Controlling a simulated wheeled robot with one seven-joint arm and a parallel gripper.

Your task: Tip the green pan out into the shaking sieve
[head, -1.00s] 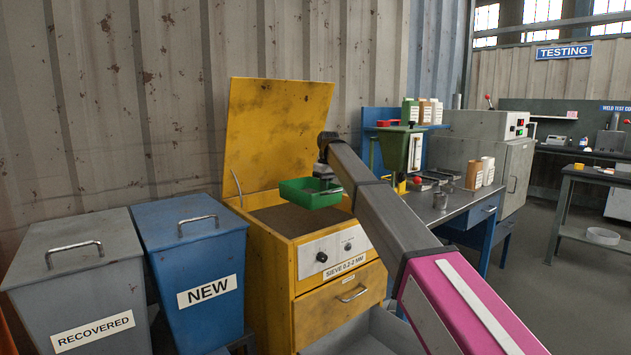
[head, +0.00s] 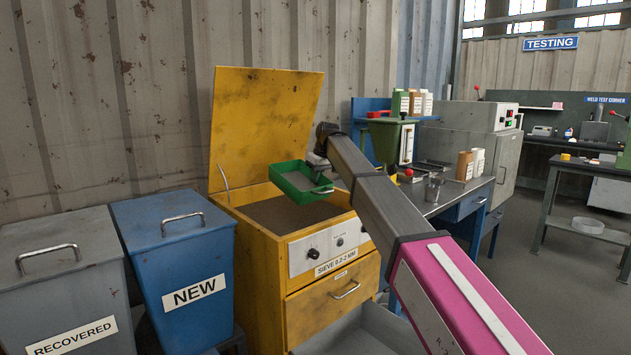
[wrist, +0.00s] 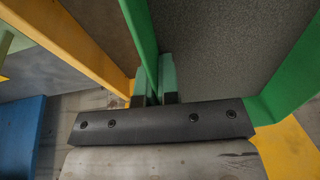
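The green pan (head: 292,181) is above the open top of the yellow sieve cabinet, tilted, with grey material in it. In the wrist view its green wall (wrist: 141,35) passes between the fingers, and grey granular contents (wrist: 225,45) fill the pan beside it. My gripper (wrist: 155,85) is shut on that wall; in the head view the arm hides most of it. The shaking sieve (head: 300,215) shows a brown bed inside its yellow frame, with the yellow lid (head: 265,125) raised behind. The pan appears apart from the sieve bed.
A blue NEW bin (head: 180,265) and a grey RECOVERED bin (head: 65,285) stand left of the sieve. A grey tray (head: 350,335) sits low in front. A workbench (head: 455,195) with bottles and a green hopper stands to the right.

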